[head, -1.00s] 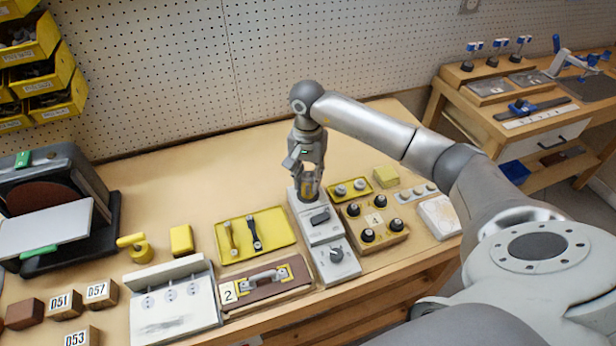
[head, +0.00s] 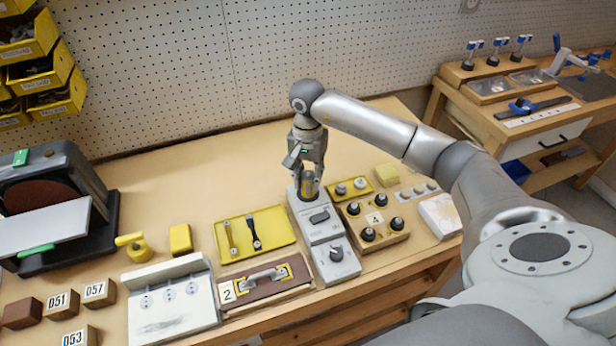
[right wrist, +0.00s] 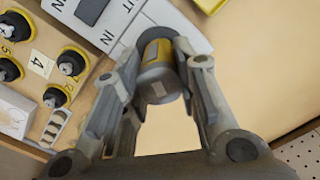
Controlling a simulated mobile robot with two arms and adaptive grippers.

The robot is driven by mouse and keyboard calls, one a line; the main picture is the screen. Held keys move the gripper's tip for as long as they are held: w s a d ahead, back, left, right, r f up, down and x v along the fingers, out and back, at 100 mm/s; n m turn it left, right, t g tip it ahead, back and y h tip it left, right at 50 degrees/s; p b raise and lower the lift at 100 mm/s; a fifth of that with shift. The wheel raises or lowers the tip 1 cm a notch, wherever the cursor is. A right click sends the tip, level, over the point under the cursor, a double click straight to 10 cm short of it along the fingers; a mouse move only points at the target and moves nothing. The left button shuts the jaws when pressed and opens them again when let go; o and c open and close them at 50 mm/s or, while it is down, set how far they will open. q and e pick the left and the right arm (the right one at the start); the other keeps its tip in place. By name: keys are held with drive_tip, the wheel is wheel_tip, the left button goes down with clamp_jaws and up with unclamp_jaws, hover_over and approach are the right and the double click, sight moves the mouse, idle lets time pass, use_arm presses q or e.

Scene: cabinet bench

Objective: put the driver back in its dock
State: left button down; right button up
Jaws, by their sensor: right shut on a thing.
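The driver, a short yellow and grey cylinder (right wrist: 160,72), stands between the fingers of my right gripper (head: 309,182). The gripper is shut on it from above, and the right wrist view shows a finger on either side. The driver is upright or nearly so at the far end of a light grey box (head: 320,226), which seems to be the dock. This box has a dark switch and printed labels, and it also shows in the right wrist view (right wrist: 122,18). The driver's lower end is hidden, so I cannot tell how deep it sits. My left gripper is out of view.
A yellow tray (head: 277,240) with two tools lies left of the box. A knob block marked 4 (head: 392,222) and a yellow knob plate (head: 364,194) stand close on its right. A brown handled panel (head: 284,288) lies in front left. The bench behind is clear.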

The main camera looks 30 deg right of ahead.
drive_tip(key=o, duration=1.3)
drive_tip(key=shift+r+p, duration=1.8)
drive_tip(key=shift+r, duration=1.7)
drive_tip(key=shift+f, duration=0.1)
